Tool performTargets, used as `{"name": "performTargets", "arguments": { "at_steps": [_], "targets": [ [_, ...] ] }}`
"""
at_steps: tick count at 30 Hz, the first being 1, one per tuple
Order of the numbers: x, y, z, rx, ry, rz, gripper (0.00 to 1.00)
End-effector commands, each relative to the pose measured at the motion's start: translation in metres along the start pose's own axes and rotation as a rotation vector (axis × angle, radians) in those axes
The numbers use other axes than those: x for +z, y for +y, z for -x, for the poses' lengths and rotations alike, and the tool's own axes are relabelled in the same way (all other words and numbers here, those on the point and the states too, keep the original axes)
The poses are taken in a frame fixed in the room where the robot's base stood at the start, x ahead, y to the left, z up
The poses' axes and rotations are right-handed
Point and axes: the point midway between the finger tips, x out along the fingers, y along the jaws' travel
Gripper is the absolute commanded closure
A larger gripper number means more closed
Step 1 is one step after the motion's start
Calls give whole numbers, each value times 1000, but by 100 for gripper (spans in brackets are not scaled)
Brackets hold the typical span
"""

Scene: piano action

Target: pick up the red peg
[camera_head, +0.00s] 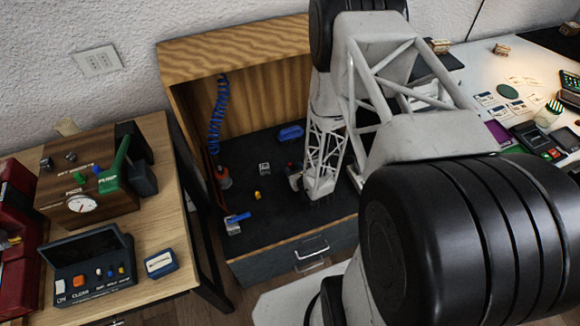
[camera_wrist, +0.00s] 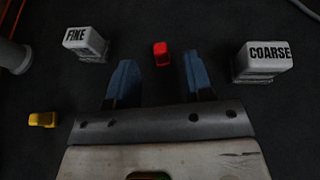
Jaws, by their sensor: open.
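The red peg (camera_wrist: 161,53) lies on the dark work surface in the wrist view, ahead of my gripper and roughly midway between the lines of its fingers. My gripper (camera_wrist: 162,82) is open, with its two blue fingers apart and nothing between them. The fingertips stop short of the peg in the picture and do not touch it. In the head view my arm comes down over the dark surface (camera_head: 265,215), and a small red spot shows beside the wrist. My fingers are mostly hidden there.
A FINE block (camera_wrist: 86,44) stands left of the peg and a COARSE block (camera_wrist: 257,62) right of it. A yellow piece (camera_wrist: 42,119) lies at lower left. A blue object (camera_head: 291,132) lies towards the back. The wooden cabinet wall (camera_head: 265,85) encloses the rear.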

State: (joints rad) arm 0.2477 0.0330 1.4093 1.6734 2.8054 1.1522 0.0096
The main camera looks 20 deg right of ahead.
Motion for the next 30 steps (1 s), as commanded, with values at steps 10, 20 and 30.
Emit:
{"name": "performTargets", "arguments": {
  "at_steps": [10,20,30],
  "targets": [
    [0,0,-26,0,-1,1,53],
    [1,0,-26,0,-1,1,53],
    [1,0,-26,0,-1,0,78]
  ]
}}
